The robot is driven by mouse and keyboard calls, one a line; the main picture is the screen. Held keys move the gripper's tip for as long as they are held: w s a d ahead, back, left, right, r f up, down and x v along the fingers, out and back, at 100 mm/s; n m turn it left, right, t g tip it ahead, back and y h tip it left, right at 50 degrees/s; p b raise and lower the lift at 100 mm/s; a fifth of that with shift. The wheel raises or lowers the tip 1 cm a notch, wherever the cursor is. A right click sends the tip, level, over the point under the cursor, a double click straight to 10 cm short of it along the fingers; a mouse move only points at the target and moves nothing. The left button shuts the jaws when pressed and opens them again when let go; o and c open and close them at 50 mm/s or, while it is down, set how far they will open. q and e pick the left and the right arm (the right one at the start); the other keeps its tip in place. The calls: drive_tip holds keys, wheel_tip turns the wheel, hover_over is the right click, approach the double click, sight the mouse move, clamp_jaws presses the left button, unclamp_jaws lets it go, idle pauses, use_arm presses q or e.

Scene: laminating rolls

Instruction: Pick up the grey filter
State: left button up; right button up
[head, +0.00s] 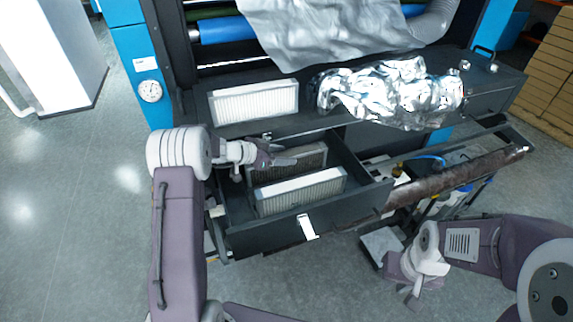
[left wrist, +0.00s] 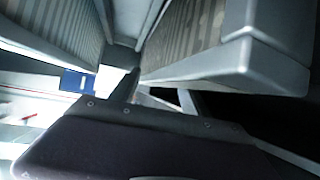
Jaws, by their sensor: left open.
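The grey filter (head: 312,158), a pleated panel in a dark frame, stands at the back of the open drawer (head: 270,236). A lighter, white filter (head: 300,193) stands in front of it. My left gripper (head: 284,160) is open at the grey filter's left part and hides some of it. In the left wrist view, the open fingers (left wrist: 160,97) point towards two pleated panels, one at the left (left wrist: 55,30) and one at the upper right (left wrist: 225,62). I cannot tell whether the fingers touch either panel. My right gripper (head: 414,292) hangs low at the right, away from the filters.
Another white filter (head: 254,102) lies on the machine's ledge above the drawer. Crumpled silver foil (head: 395,92) lies right of it. A second open drawer (head: 455,178) with a brown roll is at the right. Free floor (head: 70,220) is at the left.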

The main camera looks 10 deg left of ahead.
use_arm(q)
clamp_jaws()
drive_tip(key=shift+r, duration=0.1)
drive_tip(key=shift+w+r+b, duration=0.15)
drive_tip(key=shift+r+b, duration=0.1)
drive_tip(key=shift+b, duration=0.1)
drive_tip(key=r+b, duration=0.1)
drive_tip(key=r, duration=0.1)
drive_tip(key=d+r+b, duration=0.1)
drive_tip(key=shift+s+r, duration=0.2)
drive_tip(key=shift+r, duration=0.15)
drive_tip(key=s+d+r+b, duration=0.3)
drive_tip(key=d+r, duration=0.3)
drive_tip(key=d, duration=0.4)
drive_tip(key=shift+s+r+b, duration=0.15)
drive_tip(key=shift+r+b, duration=0.2)
drive_tip(key=shift+b, duration=0.3)
